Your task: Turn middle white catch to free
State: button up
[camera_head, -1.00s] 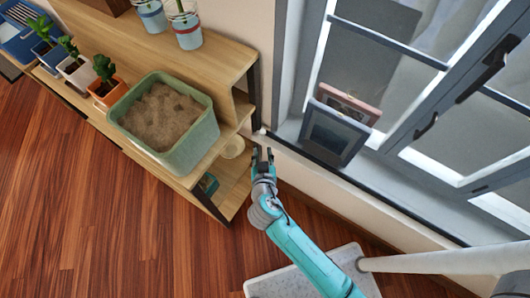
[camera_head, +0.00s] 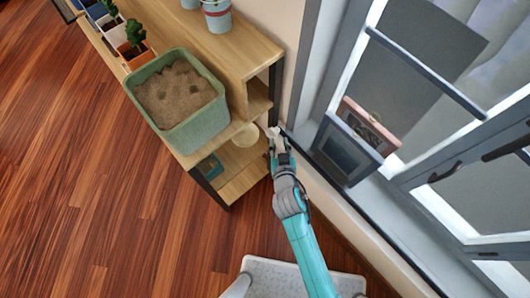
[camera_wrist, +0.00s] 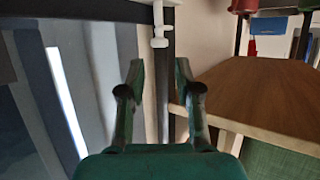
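A small white catch (camera_wrist: 159,28) shows at the top middle of the wrist view, in front of a dark upright post. It has a narrow stem and a wider lower end. In the head view a small white piece (camera_head: 273,131), likely the same catch, sits by the shelf's corner post, just beyond my fingertips. My gripper (camera_wrist: 158,78) is open and empty, with its two fingers apart below the catch in the wrist view. In the head view my gripper (camera_head: 278,142) is between shelf and window sill. I see no other white catch, and contact cannot be told.
The wooden shelf (camera_head: 242,40) stands left of my gripper, with a green bin (camera_head: 205,130) of sand on it. The window (camera_head: 430,70) and sill are on the right, with picture frames (camera_head: 345,148) leaning there. Wooden floor (camera_head: 90,200) is clear at left.

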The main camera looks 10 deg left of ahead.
jog(key=x, duration=0.5)
jog(key=shift+w, duration=0.25)
jog(key=shift+w+a+f, duration=0.15)
jog(key=shift+f, duration=0.05)
jog(key=shift+a+r+m+t+h, duration=0.1)
jog(key=shift+a+m+t+h, duration=0.1)
jog(key=shift+m+h, duration=0.75)
jog(key=shift+a+m+t+h, duration=0.1)
jog(key=shift+a+m+h, duration=0.05)
jog(key=shift+m+h, duration=0.75)
jog(key=m+h, duration=0.2)
jog(key=h, duration=0.1)
jog(key=m+h, duration=0.1)
jog(key=shift+a+m+g+h, duration=0.25)
jog(key=shift+a+g+h, duration=0.05)
jog(key=shift+g+h, duration=0.1)
jog(key=n+y, duration=0.1)
send_near(276, 130)
jog(key=shift+v, duration=2)
jog(key=shift+d, duration=0.15)
